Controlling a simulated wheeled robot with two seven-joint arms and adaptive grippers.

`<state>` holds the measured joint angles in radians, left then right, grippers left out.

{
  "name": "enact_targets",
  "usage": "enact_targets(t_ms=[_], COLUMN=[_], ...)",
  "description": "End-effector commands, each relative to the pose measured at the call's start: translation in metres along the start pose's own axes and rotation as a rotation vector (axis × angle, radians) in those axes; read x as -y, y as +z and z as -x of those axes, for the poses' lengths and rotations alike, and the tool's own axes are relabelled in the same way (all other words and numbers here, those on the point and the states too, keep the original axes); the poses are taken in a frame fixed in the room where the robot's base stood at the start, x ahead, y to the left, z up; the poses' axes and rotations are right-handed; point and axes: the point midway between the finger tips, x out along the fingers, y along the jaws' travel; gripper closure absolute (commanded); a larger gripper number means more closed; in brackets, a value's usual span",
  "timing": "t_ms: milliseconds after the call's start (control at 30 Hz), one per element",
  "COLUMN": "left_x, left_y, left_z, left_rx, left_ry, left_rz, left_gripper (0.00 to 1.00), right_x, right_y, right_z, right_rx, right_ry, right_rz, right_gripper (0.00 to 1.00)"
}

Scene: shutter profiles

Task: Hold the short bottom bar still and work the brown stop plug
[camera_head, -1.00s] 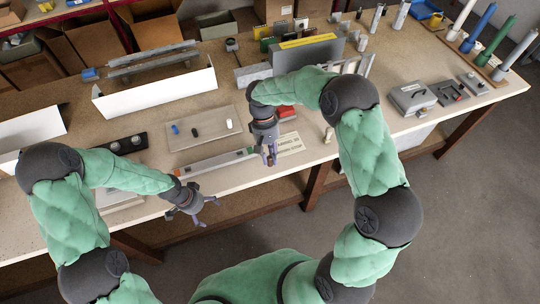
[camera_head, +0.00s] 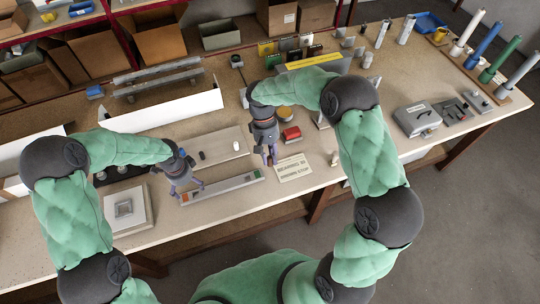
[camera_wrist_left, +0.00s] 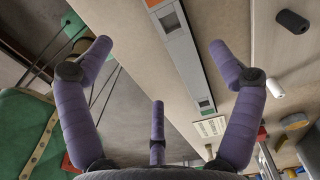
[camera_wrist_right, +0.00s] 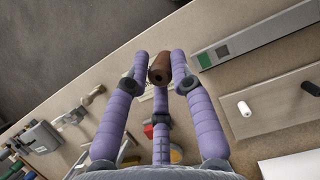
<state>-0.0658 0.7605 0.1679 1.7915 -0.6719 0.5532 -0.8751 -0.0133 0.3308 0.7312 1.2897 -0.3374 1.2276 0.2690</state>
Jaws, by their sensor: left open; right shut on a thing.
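The short bottom bar (camera_head: 222,188) is a narrow grey profile near the table's front edge, with an orange mark at its left end and a green one at its right. It also shows in the left wrist view (camera_wrist_left: 188,60) and right wrist view (camera_wrist_right: 262,34). My left gripper (camera_head: 187,188) is open by the bar's left end; its fingers (camera_wrist_left: 160,60) are spread and empty. My right gripper (camera_head: 269,158) is shut on the brown stop plug (camera_wrist_right: 159,70), a small cylinder with a hole in its end face, near the bar's green end. The fingers hide the plug in the head view.
A flat tray (camera_head: 222,138) behind the bar holds a black plug (camera_head: 202,155) and a white plug (camera_head: 236,146). A printed card (camera_head: 294,168) and a red block (camera_head: 291,134) lie right of the bar.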

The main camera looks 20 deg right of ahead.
Motion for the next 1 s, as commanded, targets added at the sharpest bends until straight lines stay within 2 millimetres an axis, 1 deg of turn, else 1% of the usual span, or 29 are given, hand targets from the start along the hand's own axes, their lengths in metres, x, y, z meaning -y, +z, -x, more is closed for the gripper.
enact_targets(t_ms=[33, 100, 167, 267, 800, 1000], left_x=[0.002, 0.004, 0.004, 0.005, 0.005, 0.005], left_y=[0.000, 0.001, 0.002, 0.002, 0.003, 0.004], left_z=[0.004, 0.005, 0.003, -0.006, -0.075, -0.098], left_rx=[0.007, 0.014, 0.017, 0.017, 0.015, 0.016], left_ry=[-0.003, -0.005, -0.005, -0.005, -0.005, -0.005], left_rz=[-0.014, -0.027, -0.032, -0.032, -0.029, -0.029], left_gripper=[0.09, 0.09, 0.09, 0.09, 0.09, 0.09], right_x=[0.000, 0.000, 0.000, 0.000, 0.000, 0.000], right_y=[0.001, 0.001, 0.000, -0.002, -0.021, -0.027], right_z=[0.002, 0.002, 0.000, -0.006, -0.051, -0.066], right_rx=[0.000, 0.001, 0.001, 0.001, 0.000, 0.000], right_ry=[0.000, 0.000, 0.000, 0.000, 0.000, 0.000], right_rz=[0.000, 0.000, 0.000, 0.000, 0.000, 0.000], right_gripper=[0.93, 0.93, 0.93, 0.93, 0.93, 0.93])
